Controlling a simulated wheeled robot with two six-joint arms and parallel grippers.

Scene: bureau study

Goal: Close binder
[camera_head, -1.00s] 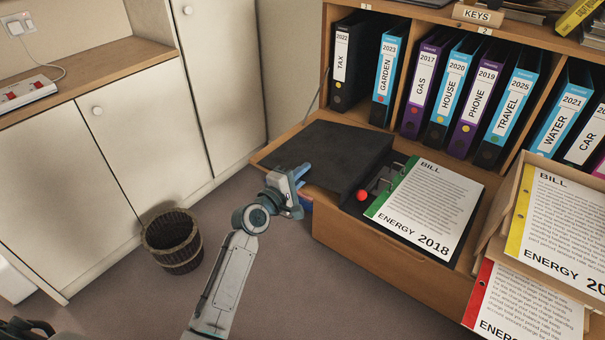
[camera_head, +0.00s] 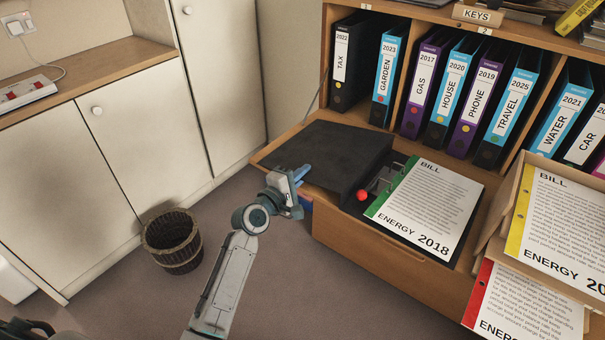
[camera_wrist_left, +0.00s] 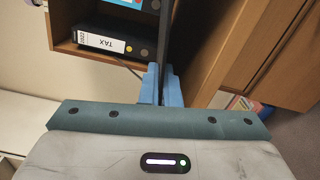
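The open binder lies on the wooden desk top. Its black cover (camera_head: 325,158) is spread to the left, and its right half holds a white sheet (camera_head: 428,205) marked BILL ENERGY 2018 with a green strip. A red knob (camera_head: 362,195) and metal ring parts show beside the sheet. My left gripper (camera_head: 301,174) is at the front left edge of the cover. In the left wrist view its blue fingers (camera_wrist_left: 161,86) stand close together, one on each side of the thin dark cover edge (camera_wrist_left: 165,35), and appear shut on it. My right gripper is out of view.
Upright binders (camera_head: 445,90) fill the shelf behind. Paper trays (camera_head: 510,215) with more bills stand close at the right. A wooden bucket (camera_head: 172,240) stands on the floor left of my arm.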

